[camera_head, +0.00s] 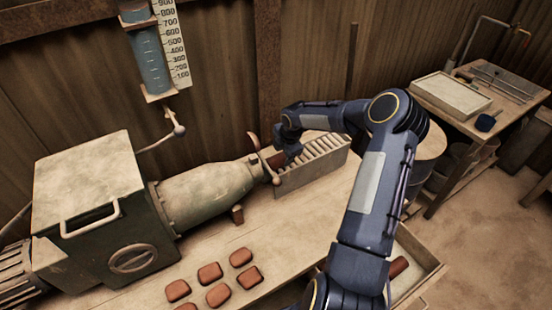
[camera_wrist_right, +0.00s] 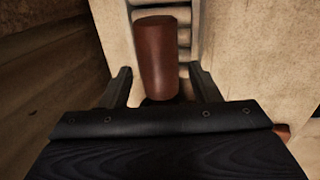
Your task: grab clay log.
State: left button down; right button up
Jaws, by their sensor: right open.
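A reddish-brown clay log (camera_wrist_right: 159,58) lies on the roller rack (camera_wrist_right: 184,20) in the right wrist view. My right gripper (camera_wrist_right: 163,82) is open, with one finger on each side of the log's near part and a gap visible on both sides. In the head view my right gripper (camera_head: 287,158) is over the near end of the roller rack (camera_head: 325,165), by the extruder's nozzle. It mostly hides the log (camera_head: 268,153) there. My left gripper is not in view.
The extruder (camera_head: 205,195) stands left of the rack. Several clay pieces (camera_head: 210,272) lie on the bench (camera_head: 190,248) in front. A tray (camera_head: 432,272) with another clay log (camera_head: 398,267) is at lower right, partly behind my arm. A side table (camera_head: 490,105) stands at the right.

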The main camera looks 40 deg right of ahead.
aim_at(281, 157)
jog(key=p+x, duration=0.1)
jog(key=x, duration=0.3)
jog(key=shift+w, duration=0.15)
jog(key=shift+r, duration=0.1)
jog(key=c, duration=1.1)
